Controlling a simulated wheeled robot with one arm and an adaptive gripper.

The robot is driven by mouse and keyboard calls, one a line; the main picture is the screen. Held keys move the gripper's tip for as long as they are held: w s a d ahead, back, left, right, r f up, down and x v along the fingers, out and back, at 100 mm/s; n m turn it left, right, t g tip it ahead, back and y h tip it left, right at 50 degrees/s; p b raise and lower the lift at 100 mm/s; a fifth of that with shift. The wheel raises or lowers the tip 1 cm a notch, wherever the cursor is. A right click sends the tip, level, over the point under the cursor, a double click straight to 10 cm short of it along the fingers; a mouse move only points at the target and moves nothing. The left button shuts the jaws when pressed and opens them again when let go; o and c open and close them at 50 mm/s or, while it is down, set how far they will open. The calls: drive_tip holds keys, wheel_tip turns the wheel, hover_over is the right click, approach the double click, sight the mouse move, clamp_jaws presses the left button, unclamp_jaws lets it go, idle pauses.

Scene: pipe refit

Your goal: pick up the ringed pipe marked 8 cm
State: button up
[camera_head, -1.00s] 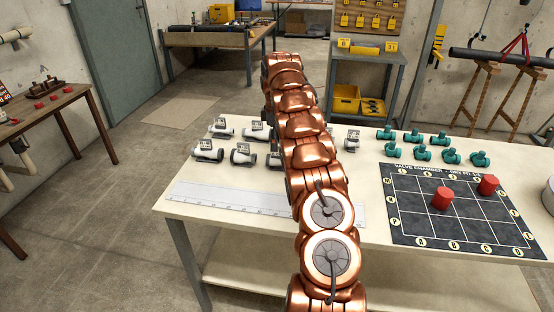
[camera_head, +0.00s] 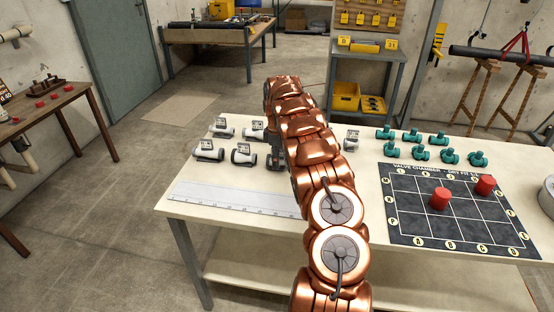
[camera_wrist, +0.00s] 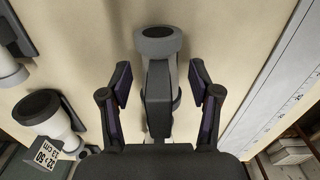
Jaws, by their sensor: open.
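Several short white and grey pipes with dark ends and labels, such as one pipe (camera_head: 208,151), lie in rows on the pale table. Their labels are too small to read in the head view. In the wrist view my gripper (camera_wrist: 159,76) is open, a finger on each side of a pipe with a grey ringed end (camera_wrist: 157,42). I see no grip on it, and its label is hidden or turned away. A neighbouring pipe (camera_wrist: 56,122) at lower left has a label reading 13 cm.
A long white ruler (camera_head: 235,198) lies along the table's front. Several green valves (camera_head: 420,153) stand at the right, behind a dark grid board (camera_head: 408,212) bearing two red cylinders (camera_head: 440,199). Another pipe (camera_head: 351,139) stands right of my arm.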

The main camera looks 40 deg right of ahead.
clamp_jaws()
idle(0.5)
drive_tip(key=shift+r+b, duration=0.65)
drive_tip(key=shift+r, duration=0.9)
drive_tip(key=shift+s+r, duration=0.1)
drive_tip(key=shift+r, duration=0.15)
drive_tip(key=shift+s, duration=0.2)
